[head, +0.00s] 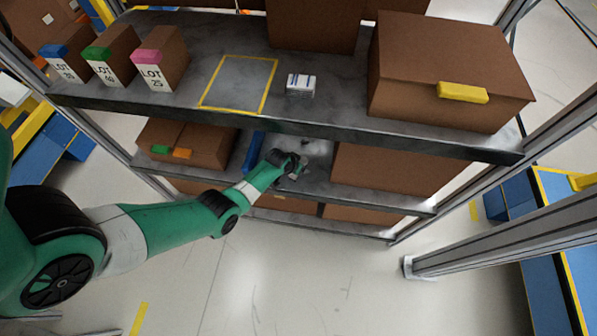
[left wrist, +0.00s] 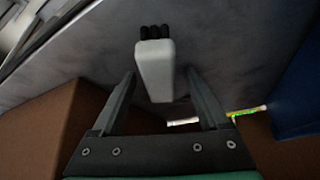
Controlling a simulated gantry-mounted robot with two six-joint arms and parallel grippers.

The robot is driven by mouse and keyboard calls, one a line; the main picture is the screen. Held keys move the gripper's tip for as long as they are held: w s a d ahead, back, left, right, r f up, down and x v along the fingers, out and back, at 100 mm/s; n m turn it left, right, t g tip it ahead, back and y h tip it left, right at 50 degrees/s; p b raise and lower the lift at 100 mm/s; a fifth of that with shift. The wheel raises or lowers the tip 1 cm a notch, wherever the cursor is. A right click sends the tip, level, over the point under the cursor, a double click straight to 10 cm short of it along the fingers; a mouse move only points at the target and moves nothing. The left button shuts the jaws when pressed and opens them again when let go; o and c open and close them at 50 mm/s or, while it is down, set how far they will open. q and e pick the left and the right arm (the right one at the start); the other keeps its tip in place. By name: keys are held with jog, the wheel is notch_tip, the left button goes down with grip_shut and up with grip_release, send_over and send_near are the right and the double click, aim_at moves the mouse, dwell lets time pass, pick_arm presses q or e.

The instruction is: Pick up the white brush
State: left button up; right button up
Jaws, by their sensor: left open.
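The white brush (left wrist: 155,68) has a pale block-like body with dark bristle tufts at its far end. In the left wrist view it lies on the grey shelf, its near part between my left gripper's (left wrist: 162,74) fingers. The fingers are open, with a visible gap on each side of the brush. In the head view my left gripper (head: 297,168) reaches into the lower shelf under the upper board. The brush cannot be made out clearly there. My right gripper is not in view.
The upper shelf edge (head: 300,133) overhangs my left gripper. On the lower shelf, a brown box (head: 385,170) stands right of the gripper, a blue object (head: 253,152) close on its left, and brown boxes (head: 188,145) further left. The floor in front is open.

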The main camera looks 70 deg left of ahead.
pick_arm(q)
jog(key=shift+f, duration=0.2)
dwell(0.5)
grip_shut()
dwell(0.4)
